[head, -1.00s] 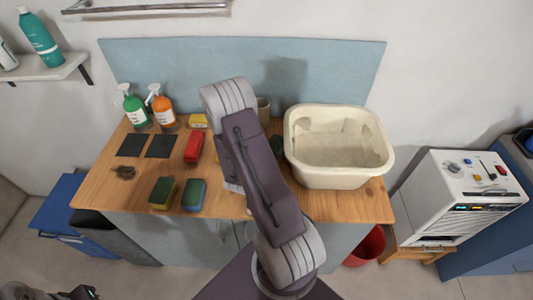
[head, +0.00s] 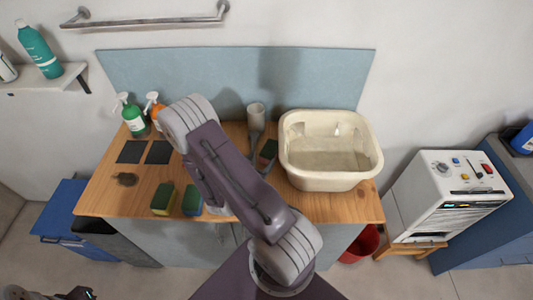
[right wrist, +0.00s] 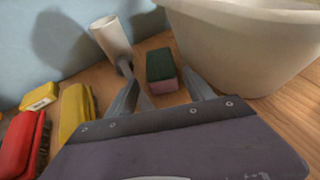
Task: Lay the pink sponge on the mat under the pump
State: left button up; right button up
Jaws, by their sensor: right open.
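The pink sponge (right wrist: 160,72), with a dark green top and pink side, lies on the wooden counter beside the cream basin. In the head view the sponge (head: 268,150) shows just left of the basin. My right gripper (right wrist: 160,80) is open and points at the sponge, its fingertips to either side of the near end. Whether they touch it is unclear. Two dark square mats, left (head: 131,151) and right (head: 158,152), lie before a green spray bottle (head: 133,117) and an orange one (head: 155,108), partly hidden by my arm. My left gripper (head: 48,294) barely shows at the bottom left.
The cream basin (head: 330,178) stands close to the right of the sponge. Two green-topped sponges (head: 163,198) (head: 192,200) lie near the front edge. A red brush (right wrist: 22,140) and yellow items (right wrist: 76,110) lie left of my gripper.

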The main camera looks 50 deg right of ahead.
aim_at(268, 152)
jog(key=p+x, duration=0.1)
jog(key=x, duration=0.5)
jog(key=shift+d+f, duration=0.2)
jog(key=shift+d, duration=0.2)
jog(key=p+x, duration=0.1)
jog(key=x, duration=0.3)
jog(key=shift+d+r, duration=0.1)
jog(key=shift+r, duration=0.05)
jog(key=shift+w+d+f, duration=0.2)
jog(key=shift+d+f, duration=0.05)
jog(key=shift+d, duration=0.1)
jog(key=shift+a+r, duration=0.1)
jog(key=shift+a, duration=0.05)
jog(key=c, duration=1.2)
jog(key=shift+p, duration=0.3)
